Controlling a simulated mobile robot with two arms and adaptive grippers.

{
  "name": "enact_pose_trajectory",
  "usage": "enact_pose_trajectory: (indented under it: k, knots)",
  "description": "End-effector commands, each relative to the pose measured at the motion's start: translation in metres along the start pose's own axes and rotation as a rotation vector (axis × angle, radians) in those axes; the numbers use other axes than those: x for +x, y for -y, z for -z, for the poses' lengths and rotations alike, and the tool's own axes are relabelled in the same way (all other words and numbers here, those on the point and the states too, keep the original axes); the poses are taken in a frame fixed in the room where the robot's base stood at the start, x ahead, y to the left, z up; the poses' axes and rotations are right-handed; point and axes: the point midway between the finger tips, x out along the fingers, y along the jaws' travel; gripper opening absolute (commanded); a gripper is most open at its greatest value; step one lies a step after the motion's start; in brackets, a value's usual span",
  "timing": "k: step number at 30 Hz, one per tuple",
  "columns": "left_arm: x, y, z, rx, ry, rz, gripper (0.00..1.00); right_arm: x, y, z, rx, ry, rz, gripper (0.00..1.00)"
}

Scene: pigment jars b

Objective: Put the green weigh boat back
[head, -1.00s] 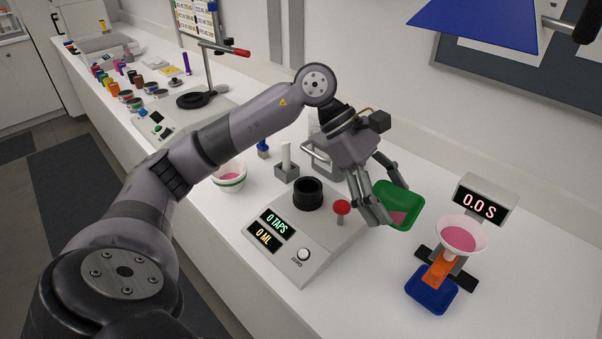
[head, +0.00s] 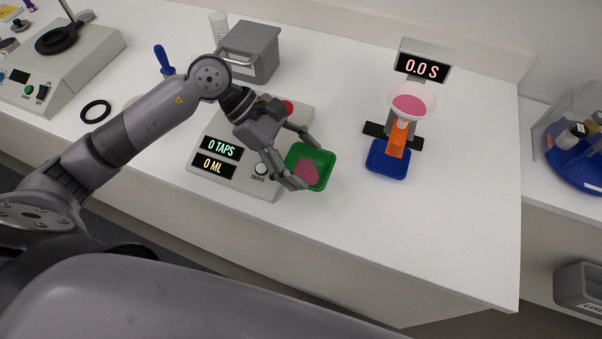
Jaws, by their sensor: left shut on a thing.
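The green weigh boat (head: 323,158) is a small square tray with a patch of pink powder in it. My left gripper (head: 299,162) is shut on its left side and holds it near the front right corner of the tap device (head: 232,182). I cannot tell its exact height above the table. My right gripper is not in view.
A blue weigh boat (head: 386,168) sits under the orange spout of a funnel stand (head: 411,104) with pink powder in its funnel. Its display reads 0.0 S. A grey box (head: 262,52) stands behind. The white table's front right (head: 440,230) is clear.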

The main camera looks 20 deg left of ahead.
Motion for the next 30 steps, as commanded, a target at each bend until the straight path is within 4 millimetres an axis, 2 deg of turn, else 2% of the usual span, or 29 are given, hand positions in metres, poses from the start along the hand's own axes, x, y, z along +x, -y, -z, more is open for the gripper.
enact_pose_trajectory:
  k: [3,8,16,29,30]
  knots:
    - [0.013,0.001,0.013,-0.003,0.001,0.002,0.46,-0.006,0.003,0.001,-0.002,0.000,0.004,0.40]
    - [0.022,-0.001,0.022,-0.001,0.001,0.000,0.46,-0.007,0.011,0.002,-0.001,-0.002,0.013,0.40]
    - [0.048,0.000,0.048,-0.002,0.001,0.001,0.46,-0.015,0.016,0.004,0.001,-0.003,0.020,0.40]
    - [0.053,-0.001,0.054,0.002,0.000,-0.001,0.46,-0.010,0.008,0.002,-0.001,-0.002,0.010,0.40]
    - [0.053,-0.001,0.053,0.002,0.000,-0.001,0.70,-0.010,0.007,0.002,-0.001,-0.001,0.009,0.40]
